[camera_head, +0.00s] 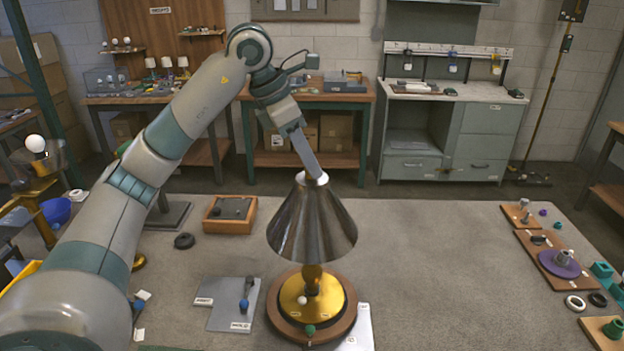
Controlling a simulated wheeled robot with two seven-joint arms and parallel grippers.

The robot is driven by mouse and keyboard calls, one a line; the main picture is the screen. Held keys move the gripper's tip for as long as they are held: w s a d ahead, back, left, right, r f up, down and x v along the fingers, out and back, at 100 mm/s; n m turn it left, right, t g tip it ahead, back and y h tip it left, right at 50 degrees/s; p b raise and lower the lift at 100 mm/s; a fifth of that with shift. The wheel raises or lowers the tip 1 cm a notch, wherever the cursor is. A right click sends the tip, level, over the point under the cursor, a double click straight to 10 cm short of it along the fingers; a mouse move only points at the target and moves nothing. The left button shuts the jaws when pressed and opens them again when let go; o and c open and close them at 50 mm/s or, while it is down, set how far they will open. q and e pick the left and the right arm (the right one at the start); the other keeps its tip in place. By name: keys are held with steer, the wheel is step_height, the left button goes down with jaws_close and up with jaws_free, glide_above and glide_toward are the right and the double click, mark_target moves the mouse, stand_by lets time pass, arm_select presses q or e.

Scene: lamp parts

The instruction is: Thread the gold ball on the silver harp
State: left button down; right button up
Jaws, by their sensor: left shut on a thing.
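A lamp stands on the table with a silver cone shade (312,222) and a gold base (290,296) on a round wooden plinth. The silver harp is hidden by the shade; only its top could be at the shade's upper opening. My left gripper (317,177) points down at the top of the shade. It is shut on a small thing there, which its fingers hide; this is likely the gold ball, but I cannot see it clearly. I cannot tell whether it touches the harp. My right gripper is not in view.
A grey board (222,317) with a blue-handled tool lies left of the lamp, and a wooden tray (230,228) lies behind it. A black ring (184,241) is near the tray. Boards with small parts, such as a purple disc (560,265), line the right edge.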

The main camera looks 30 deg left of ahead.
arm_select(q)
steer(key=m, duration=0.2)
steer(key=m+g+h, duration=0.1)
steer(key=m, duration=0.2)
steer(key=shift+w+f+m+g+p, duration=0.1)
steer(key=shift+f+m+g+p, duration=0.2)
steer(key=shift+f+g+p, duration=0.1)
steer(key=shift+a+r+h, duration=0.1)
steer(key=shift+h, duration=0.2)
steer(key=m+g+p, duration=0.1)
steer(key=m+g, duration=0.1)
steer(key=m, duration=0.2)
steer(key=shift+w+p, duration=0.15)
steer(key=shift+p, duration=0.2)
steer(key=shift+w+m+g+p, duration=0.1)
steer(key=shift+m+g+p, duration=0.3)
steer(key=shift+m+p, duration=0.75)
steer(key=shift+m, duration=0.25)
